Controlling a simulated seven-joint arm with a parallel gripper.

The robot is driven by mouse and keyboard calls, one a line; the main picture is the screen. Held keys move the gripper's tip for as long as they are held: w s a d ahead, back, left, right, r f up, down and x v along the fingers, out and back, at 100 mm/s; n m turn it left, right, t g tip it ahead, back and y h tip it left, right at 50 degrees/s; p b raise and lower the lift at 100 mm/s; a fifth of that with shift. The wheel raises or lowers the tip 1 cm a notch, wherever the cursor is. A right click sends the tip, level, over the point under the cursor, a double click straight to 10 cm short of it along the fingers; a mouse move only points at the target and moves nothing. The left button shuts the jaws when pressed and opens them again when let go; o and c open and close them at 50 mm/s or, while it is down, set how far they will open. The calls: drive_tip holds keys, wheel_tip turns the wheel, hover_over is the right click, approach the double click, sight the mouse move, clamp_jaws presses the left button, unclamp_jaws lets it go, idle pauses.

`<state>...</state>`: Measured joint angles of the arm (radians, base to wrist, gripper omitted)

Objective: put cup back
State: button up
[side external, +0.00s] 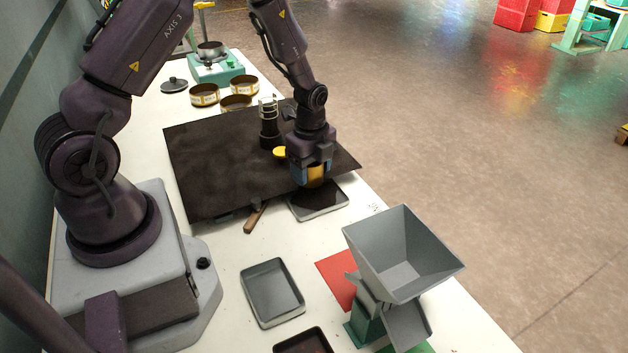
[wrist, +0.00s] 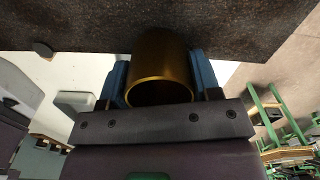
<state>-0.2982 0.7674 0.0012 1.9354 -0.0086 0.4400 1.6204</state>
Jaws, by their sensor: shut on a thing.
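A brass-yellow cup (side external: 316,177) is between the blue fingers of my gripper (side external: 313,174), which is shut on it. In the wrist view the cup (wrist: 160,62) fills the space between the two blue fingers, its round rim facing the camera. In the side view my gripper points down near the right front edge of the black mat, above a flat, dark-topped tray-like device (side external: 322,203). I cannot tell whether the cup touches that device. The cup's far side is hidden by the fingers.
The black mat (side external: 215,160) carries a dark cylindrical stand (side external: 268,128) and a yellow disc (side external: 280,152) beside my gripper. A wooden handle (side external: 256,217), a grey tray (side external: 272,290) and a grey hopper (side external: 405,255) stand nearer the camera. Several brass rings (side external: 205,95) lie behind.

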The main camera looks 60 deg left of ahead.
sight(314, 181)
drive_tip(key=shift+w+f, duration=0.2)
drive_tip(key=shift+f, duration=0.05)
drive_tip(key=shift+w+a+f, duration=0.1)
drive_tip(key=shift+w+f, duration=0.1)
drive_tip(key=shift+f, duration=1.55)
drive_tip(key=shift+f, duration=0.15)
drive_tip(key=o, duration=1)
drive_tip(key=shift+c, duration=0.2)
